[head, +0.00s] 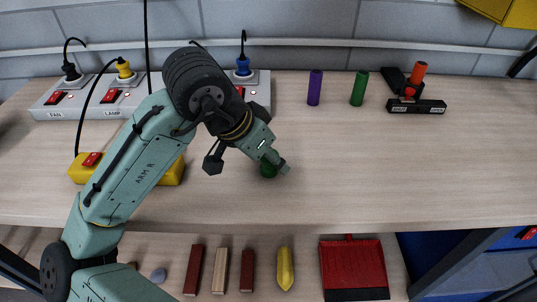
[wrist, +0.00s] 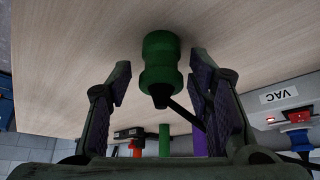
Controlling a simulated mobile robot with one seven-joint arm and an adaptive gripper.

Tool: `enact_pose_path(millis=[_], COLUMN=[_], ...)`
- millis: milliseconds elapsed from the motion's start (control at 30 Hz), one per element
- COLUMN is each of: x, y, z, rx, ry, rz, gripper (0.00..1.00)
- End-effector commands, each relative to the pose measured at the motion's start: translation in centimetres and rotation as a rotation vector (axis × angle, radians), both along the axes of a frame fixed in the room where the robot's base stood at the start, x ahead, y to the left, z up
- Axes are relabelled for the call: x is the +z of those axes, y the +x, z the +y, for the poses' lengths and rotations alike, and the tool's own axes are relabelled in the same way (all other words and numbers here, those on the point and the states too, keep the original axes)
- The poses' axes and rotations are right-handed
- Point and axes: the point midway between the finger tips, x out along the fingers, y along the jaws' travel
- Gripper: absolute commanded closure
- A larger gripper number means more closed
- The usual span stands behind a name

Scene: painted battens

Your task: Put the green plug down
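The green plug (head: 268,170) is on the wooden bench top, partly hidden by my gripper (head: 276,160) in the head view. In the wrist view the green plug (wrist: 161,62) is between the two fingers of my gripper (wrist: 160,85), its broad end against the bench. A visible gap separates each finger from the plug, so my gripper is open around it. A thin dark cord runs from the plug's narrow end toward the right finger.
Power strips (head: 105,112) with black, yellow and blue plugs stand at the back left. A yellow box (head: 172,172) with a red switch lies behind my arm. Purple (head: 315,87) and green (head: 359,88) cylinders stand at the back.

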Motion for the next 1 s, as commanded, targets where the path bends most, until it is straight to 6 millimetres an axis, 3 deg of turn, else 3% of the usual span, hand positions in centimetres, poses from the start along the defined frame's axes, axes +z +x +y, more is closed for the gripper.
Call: enact_pose_path(millis=[367, 500, 800, 1000], x=[0.7, 2.2, 8.0, 10.7], y=[0.0, -0.3, -2.6, -3.7], z=[0.0, 0.4, 2.9, 4.0], rx=[0.000, 0.001, 0.000, 0.001], ry=[0.001, 0.000, 0.001, 0.000], rz=[-0.001, -0.002, -0.002, -0.002], gripper=[0.51, 0.51, 0.51, 0.51])
